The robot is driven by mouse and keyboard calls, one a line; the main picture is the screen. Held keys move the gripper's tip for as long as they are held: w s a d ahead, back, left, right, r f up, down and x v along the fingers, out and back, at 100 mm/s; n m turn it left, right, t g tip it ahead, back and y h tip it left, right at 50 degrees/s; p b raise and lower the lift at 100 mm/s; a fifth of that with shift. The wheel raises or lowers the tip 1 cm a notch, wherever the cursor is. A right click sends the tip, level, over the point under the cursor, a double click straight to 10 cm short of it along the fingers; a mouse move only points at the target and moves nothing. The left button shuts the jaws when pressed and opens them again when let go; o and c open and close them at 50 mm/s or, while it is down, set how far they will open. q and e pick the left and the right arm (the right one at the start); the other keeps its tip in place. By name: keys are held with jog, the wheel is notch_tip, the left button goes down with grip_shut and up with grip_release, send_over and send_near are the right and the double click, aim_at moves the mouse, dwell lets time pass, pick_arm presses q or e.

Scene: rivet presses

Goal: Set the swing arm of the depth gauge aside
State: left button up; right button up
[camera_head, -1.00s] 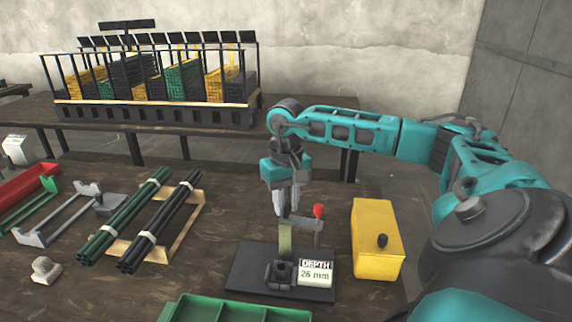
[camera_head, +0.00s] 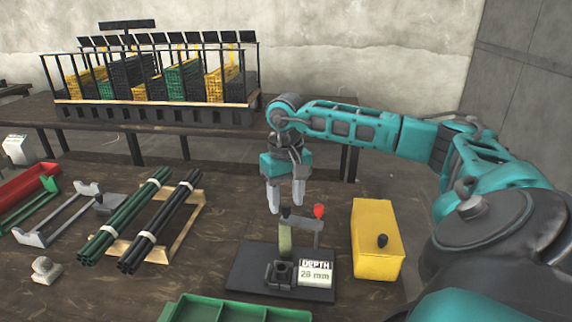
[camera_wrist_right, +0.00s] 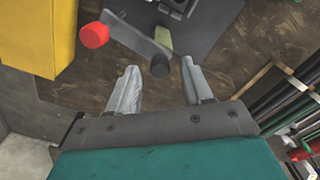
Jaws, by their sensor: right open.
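The depth gauge stands on a dark base plate (camera_head: 240,270) at the front of the table, with a white "DEPTH 26 mm" label (camera_head: 315,273). Its grey swing arm (camera_head: 303,223) reaches right from the top of a pale green post (camera_head: 285,240) to a red knob (camera_head: 319,211). My right gripper (camera_head: 286,207) is open and empty just above the post end of the arm. In the right wrist view, the swing arm (camera_wrist_right: 136,40), red knob (camera_wrist_right: 94,36) and a dark round cap (camera_wrist_right: 160,66) lie beyond the open fingers. My left gripper is not in view.
A green tray (camera_head: 240,312) is in front. Bundles of green rods (camera_head: 125,215) and black rods (camera_head: 160,222) lie left. A rack (camera_head: 155,113) with bins stands behind.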

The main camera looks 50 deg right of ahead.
notch_tip(320, 180, up, 12)
jog(key=p, duration=0.1)
jog(key=shift+s+f, duration=0.1)
jog(key=shift+f, duration=0.1)
dwell(0.6)
